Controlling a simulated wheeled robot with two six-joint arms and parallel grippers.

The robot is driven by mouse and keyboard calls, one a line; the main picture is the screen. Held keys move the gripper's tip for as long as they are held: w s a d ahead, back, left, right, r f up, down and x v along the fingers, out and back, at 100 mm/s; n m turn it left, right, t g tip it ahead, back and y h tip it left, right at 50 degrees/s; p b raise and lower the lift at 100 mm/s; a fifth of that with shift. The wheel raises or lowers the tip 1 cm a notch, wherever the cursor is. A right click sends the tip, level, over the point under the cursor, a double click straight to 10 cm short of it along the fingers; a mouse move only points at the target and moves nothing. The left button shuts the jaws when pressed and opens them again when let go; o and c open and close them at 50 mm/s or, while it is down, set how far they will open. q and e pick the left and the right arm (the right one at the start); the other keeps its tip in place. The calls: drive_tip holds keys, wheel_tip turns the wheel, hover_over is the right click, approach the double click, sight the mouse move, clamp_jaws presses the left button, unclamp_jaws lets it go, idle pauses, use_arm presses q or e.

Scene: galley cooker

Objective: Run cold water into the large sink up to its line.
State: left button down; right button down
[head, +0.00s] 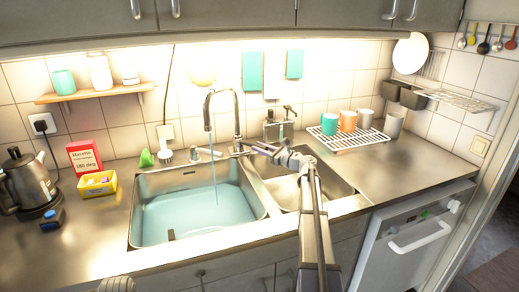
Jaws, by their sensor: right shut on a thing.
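The large sink (140,205) is the left basin, and pale blue water (190,212) stands in it. The tall curved tap (238,115) has its spout over this basin. A thin water stream (214,165) falls from it into the water. I cannot make out a fill line. My right gripper (262,149) reaches across the small right basin (325,185) to the tap's base. It is shut on what looks like the tap's lever (244,152); the jaws partly hide it. My left gripper does not show clearly.
A soap dispenser (287,120) stands behind the basins. A cup rack (347,140) is at right.

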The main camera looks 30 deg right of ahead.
drive_tip(key=shift+d, duration=0.1)
drive_tip(key=c, duration=0.7)
unclamp_jaws()
drive_tip(key=shift+s, duration=0.1)
drive_tip(key=v, duration=0.7)
drive_tip(key=shift+s, duration=0.3)
drive_tip(key=shift+d, duration=0.15)
